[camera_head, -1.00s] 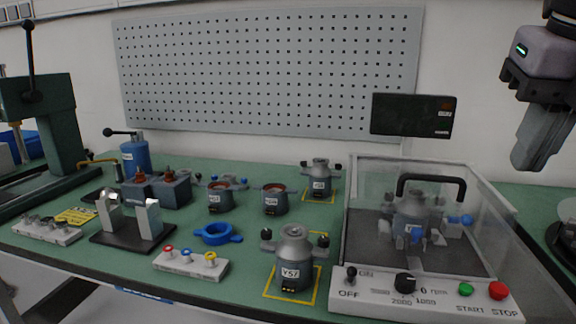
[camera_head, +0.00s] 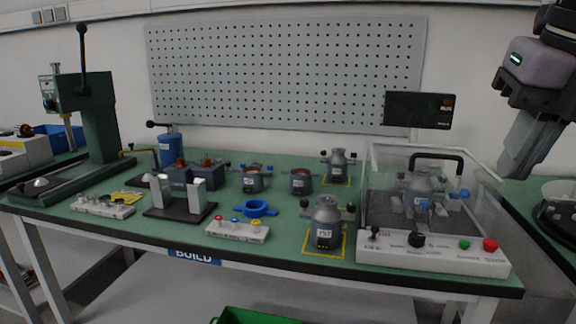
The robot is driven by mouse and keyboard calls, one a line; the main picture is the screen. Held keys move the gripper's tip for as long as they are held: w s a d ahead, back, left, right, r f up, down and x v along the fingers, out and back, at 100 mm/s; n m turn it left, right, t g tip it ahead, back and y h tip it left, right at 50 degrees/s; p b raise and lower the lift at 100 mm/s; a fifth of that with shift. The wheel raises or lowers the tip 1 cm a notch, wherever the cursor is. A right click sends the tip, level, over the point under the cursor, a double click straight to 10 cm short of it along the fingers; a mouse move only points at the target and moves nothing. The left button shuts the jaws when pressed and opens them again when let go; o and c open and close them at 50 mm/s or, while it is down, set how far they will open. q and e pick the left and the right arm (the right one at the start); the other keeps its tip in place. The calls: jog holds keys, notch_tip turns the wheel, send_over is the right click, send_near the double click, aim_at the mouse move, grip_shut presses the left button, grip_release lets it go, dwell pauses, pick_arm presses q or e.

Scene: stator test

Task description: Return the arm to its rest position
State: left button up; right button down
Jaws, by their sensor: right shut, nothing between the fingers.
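My right gripper (camera_head: 518,158) hangs at the upper right, its fingers pointing down and slightly left. It is shut and empty, in the air beside the right end of the clear-walled test box (camera_head: 440,243). My left gripper is not in view. The test box holds a grey motor unit (camera_head: 420,186) behind its clear walls, with a black handle (camera_head: 436,157) on top. Another grey unit (camera_head: 325,224) labelled YS7 stands upright in a yellow square at the table's front.
A dark screen (camera_head: 418,109) stands behind the box. A green crate (camera_head: 250,315) lies below. Free air surrounds the gripper's left side.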

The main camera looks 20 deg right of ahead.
jog(key=w+f+m+t+y, duration=0.5)
jog(key=w+f+m+y, duration=0.15)
jog(key=f, duration=0.65)
jog(key=w+f+m+t+y, duration=0.5)
jog(key=w+f+m+y, duration=0.15)
jog(key=f, duration=0.65)
jog(key=s+a+f+m+h, duration=0.25)
jog(key=f+m+h, duration=0.3)
jog(key=f, duration=0.45)
jog(key=s+a+f+m+h, duration=0.2)
jog(key=s+f+m+h, duration=0.3)
jog(key=f, duration=0.5)
jog(key=s+a+f+m+g, duration=0.3)
jog(key=s+a+f+m, duration=0.25)
jog(key=a+f, duration=0.25)
pick_arm(q)
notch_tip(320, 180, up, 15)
jog(key=p, duration=1.5)
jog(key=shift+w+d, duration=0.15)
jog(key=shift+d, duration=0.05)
pick_arm(e)
notch_tip(320, 180, up, 12)
jog(key=s+d, duration=0.1)
jog(key=s, duration=0.1)
jog(key=shift+d+r+n, duration=0.25)
jog(key=shift+d+n, duration=0.05)
jog(key=shift+n, duration=0.1)
